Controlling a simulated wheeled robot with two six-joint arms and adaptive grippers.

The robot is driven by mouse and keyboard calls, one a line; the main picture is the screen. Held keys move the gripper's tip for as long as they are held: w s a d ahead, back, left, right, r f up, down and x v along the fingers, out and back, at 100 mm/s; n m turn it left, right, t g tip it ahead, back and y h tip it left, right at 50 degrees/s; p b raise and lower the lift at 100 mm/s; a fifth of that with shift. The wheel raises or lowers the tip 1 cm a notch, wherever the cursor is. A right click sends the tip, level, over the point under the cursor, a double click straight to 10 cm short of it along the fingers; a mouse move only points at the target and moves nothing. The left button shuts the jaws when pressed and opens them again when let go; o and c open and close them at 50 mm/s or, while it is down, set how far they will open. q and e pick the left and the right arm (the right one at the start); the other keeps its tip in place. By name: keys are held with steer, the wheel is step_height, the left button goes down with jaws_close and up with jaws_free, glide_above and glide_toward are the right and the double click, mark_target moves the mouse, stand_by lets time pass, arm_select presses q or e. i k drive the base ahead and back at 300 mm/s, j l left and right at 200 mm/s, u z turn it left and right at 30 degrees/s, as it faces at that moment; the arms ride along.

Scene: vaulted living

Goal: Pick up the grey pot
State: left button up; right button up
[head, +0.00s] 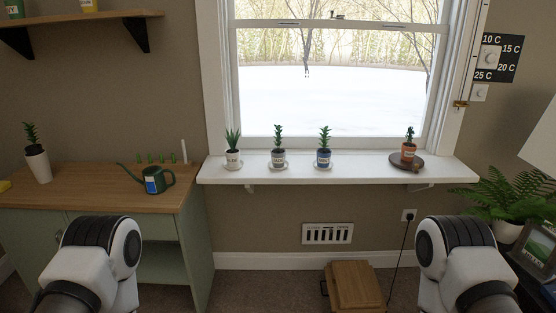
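Several small potted plants stand in a row on the white windowsill (345,173). The second from the left, in a dark grey pot (278,157) with a pale label, stands upright on a small white saucer (279,167). Only links of my two arms show at the bottom, well short of the sill. Neither gripper is in view.
A wooden-topped green cabinet (95,190) at left holds a green watering can (154,180) and a white potted plant (38,166). A wooden stool or box (354,285) stands on the floor below the sill. A fern (508,195) is at right. The sill between blue and terracotta pots is clear.

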mark_target(278, 155)
steer(key=i+l, duration=0.2)
steer(key=i, duration=0.3)
steer(key=i+l, duration=0.2)
steer(key=i, duration=0.25)
steer(key=i+l+z, duration=0.1)
steer(key=i, duration=0.4)
steer(key=l, duration=0.1)
